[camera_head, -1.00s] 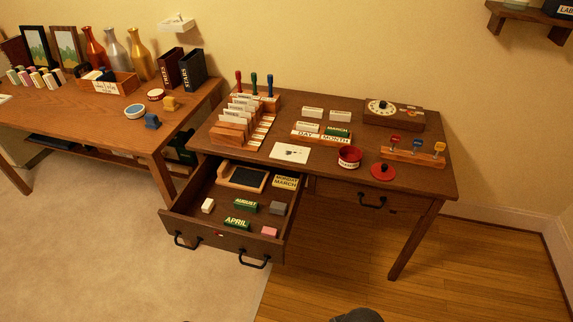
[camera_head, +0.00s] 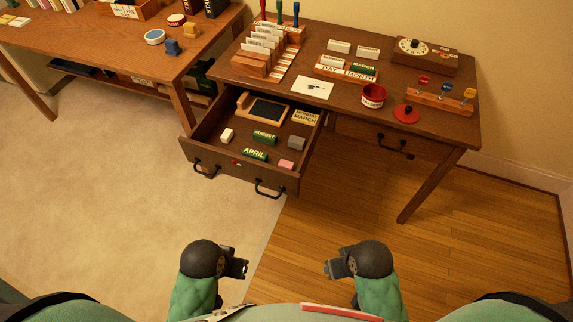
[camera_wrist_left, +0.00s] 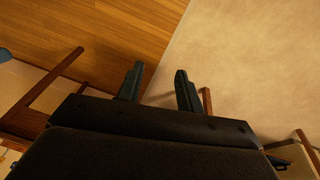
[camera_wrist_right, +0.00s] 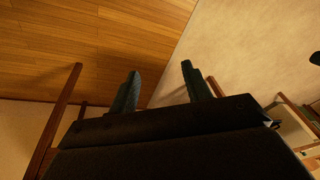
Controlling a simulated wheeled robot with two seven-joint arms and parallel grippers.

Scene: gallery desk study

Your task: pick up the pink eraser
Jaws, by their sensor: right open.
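The pink eraser (camera_head: 286,164) lies in the open desk drawer (camera_head: 215,174), in its front right corner near the front wall. A green APRIL block (camera_head: 255,154) is to its left and a grey block (camera_head: 296,143) is behind it. My left gripper (camera_head: 244,268) and right gripper (camera_head: 328,268) are low in the head view, well in front of the drawer and apart from it. In the left wrist view the left fingers (camera_wrist_left: 158,85) are apart with nothing between them. In the right wrist view the right fingers (camera_wrist_right: 160,82) are also apart and empty.
The drawer also holds a white block (camera_head: 227,135), a green AUGUST block (camera_head: 264,137), a MONDAY MARCH block (camera_head: 306,116) and a framed slate (camera_head: 266,108). Two black handles (camera_head: 270,190) stick out in front. Open floor (camera_head: 330,220) lies between my grippers and the desk.

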